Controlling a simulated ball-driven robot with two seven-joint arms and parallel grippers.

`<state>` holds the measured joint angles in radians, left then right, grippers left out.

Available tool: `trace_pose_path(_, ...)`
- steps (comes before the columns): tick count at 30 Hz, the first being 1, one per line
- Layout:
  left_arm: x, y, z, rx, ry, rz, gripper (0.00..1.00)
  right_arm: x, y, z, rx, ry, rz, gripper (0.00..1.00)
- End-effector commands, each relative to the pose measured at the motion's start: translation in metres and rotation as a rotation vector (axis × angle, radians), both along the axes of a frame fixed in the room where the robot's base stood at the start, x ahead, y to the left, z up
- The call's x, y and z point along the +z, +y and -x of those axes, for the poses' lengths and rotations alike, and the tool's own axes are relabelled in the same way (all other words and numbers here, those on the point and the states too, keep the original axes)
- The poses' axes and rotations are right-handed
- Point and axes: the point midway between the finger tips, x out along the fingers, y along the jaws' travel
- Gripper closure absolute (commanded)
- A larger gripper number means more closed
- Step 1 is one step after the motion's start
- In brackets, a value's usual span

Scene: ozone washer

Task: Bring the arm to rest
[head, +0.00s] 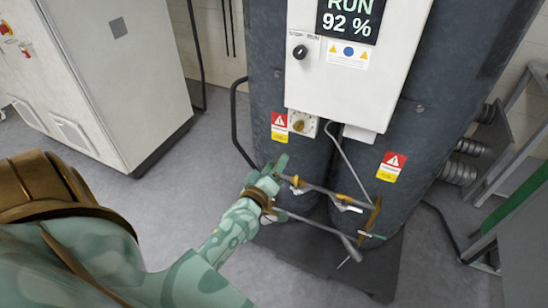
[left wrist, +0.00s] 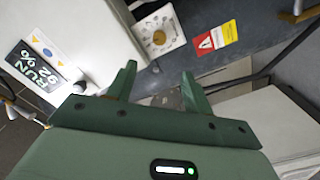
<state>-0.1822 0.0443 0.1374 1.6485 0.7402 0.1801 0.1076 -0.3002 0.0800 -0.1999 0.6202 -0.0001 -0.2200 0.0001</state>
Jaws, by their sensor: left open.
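My left arm (head: 215,245), pale green with bronze bands, reaches in from the lower left. My left gripper (head: 277,172) is in front of the lower part of the dark tanks, close to the pipework; whether it touches anything there I cannot tell. In the left wrist view its two green fingers (left wrist: 158,75) stand apart with nothing between them. Beyond them in that view are a beige dial (left wrist: 158,38) on a pale plate and a warning label (left wrist: 215,38). My right gripper is not in view.
A white control box (head: 335,85) shows RUN 92 % and has a black knob (head: 300,51). Thin pipes with yellow-handled valves (head: 298,182) cross before the tanks (head: 390,130). A white cabinet (head: 120,75) stands left, a metal frame right. Grey floor (head: 195,180) is open between cabinet and tanks.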

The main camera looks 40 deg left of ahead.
Motion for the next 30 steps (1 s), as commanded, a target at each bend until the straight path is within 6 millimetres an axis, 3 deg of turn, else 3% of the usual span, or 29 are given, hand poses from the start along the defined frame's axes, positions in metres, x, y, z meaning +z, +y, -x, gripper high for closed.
trace_pose_path(19,-0.006,-0.004,0.001,-0.019,0.033,-0.043,0.49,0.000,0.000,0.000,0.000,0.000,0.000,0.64)
trace_pose_path(23,-0.061,-0.018,0.010,-0.086,0.198,-0.161,0.49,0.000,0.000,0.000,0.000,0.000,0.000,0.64)
trace_pose_path(26,-0.137,-0.039,0.034,-0.186,0.399,-0.280,0.49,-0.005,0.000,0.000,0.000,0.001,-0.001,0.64)
trace_pose_path(30,-0.249,-0.067,0.097,-0.368,0.690,-0.444,0.49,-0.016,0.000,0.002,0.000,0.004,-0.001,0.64)
